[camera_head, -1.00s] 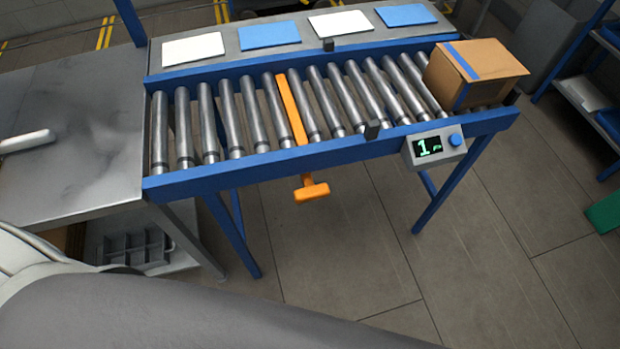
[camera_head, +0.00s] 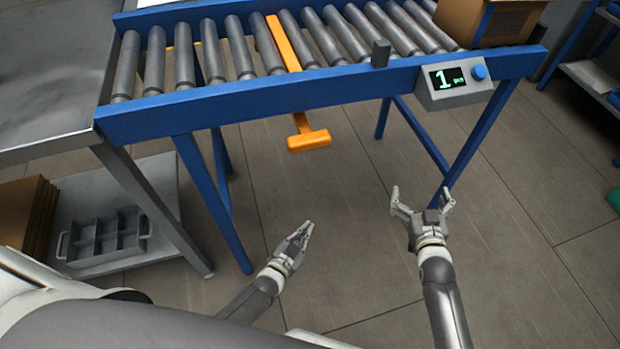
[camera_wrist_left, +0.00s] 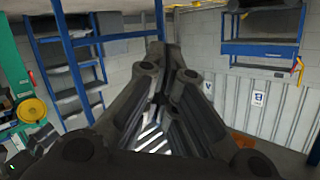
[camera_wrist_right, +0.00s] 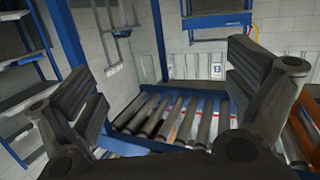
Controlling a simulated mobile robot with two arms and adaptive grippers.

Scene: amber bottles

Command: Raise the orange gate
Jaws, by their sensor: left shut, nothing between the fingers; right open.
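The orange gate (camera_head: 284,44) is a flat bar lying across the rollers of the blue conveyor (camera_head: 240,101). Its T-shaped orange handle (camera_head: 309,141) hangs below the conveyor's front rail. My left gripper (camera_head: 309,226) is shut and empty, below the handle in the head view and apart from it. My right gripper (camera_head: 422,195) is open and empty, to the right of and below the handle. In the right wrist view, the rollers (camera_wrist_right: 185,120) show between its open fingers. The left wrist view shows closed fingers and no gate.
A cardboard box (camera_head: 480,18) sits at the conveyor's right end. A counter box (camera_head: 455,82) reading 1 is fixed to the front rail. A grey table (camera_head: 50,90) adjoins on the left, with a divided tray (camera_head: 105,238) on its lower shelf. Open floor lies before the conveyor.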

